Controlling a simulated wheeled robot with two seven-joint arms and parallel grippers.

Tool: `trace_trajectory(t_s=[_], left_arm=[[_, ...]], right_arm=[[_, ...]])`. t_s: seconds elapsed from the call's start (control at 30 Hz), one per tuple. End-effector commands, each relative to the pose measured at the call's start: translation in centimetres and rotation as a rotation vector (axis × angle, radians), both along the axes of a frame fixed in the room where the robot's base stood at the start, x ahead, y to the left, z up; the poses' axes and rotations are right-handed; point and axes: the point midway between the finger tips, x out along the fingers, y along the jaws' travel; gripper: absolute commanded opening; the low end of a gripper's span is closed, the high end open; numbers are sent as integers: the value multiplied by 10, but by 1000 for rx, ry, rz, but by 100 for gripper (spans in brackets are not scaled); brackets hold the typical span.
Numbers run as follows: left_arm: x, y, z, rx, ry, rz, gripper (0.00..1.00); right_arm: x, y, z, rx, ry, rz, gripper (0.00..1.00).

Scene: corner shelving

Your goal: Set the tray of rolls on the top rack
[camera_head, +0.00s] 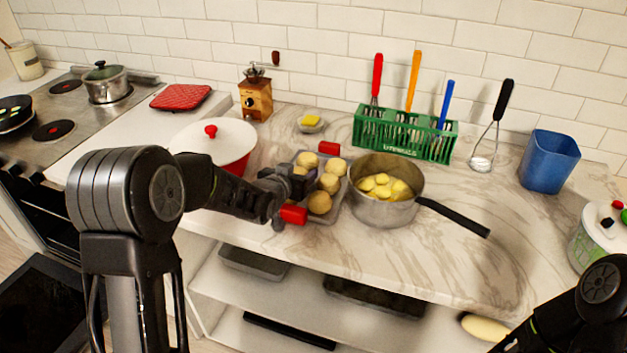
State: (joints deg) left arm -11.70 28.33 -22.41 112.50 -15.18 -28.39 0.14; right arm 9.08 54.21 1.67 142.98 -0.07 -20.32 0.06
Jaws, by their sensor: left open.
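The tray of rolls (341,207) is a grey tray with red end handles, holding several round rolls (330,182). It sits on the marble counter, left of the steel pot. My left gripper (285,193) is open at the tray's left side, near its front red handle (293,214). I cannot tell whether it touches the tray. The open shelving below the counter has an upper shelf (306,283) with dark trays on it and a lower level beneath. My right arm shows at the bottom right, but its gripper is out of view.
A pot of yellow pieces (380,212) stands close right of the tray, its black handle pointing right. A white-lidded red pot (226,143) is close on the left. Behind are a green utensil rack (402,136) and a small yellow-topped dish (310,123).

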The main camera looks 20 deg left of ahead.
Motion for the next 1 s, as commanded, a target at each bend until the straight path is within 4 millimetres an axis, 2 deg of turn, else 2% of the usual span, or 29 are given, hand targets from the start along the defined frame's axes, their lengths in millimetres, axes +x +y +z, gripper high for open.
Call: trace_trajectory(t_s=[0.33, 1.0], left_arm=[[0, 0, 0, 0, 0, 0, 57], [0, 0, 0, 0, 0, 0, 2]], right_arm=[[0, 0, 0, 0, 0, 0, 36], [0, 0, 0, 0, 0, 0, 36]])
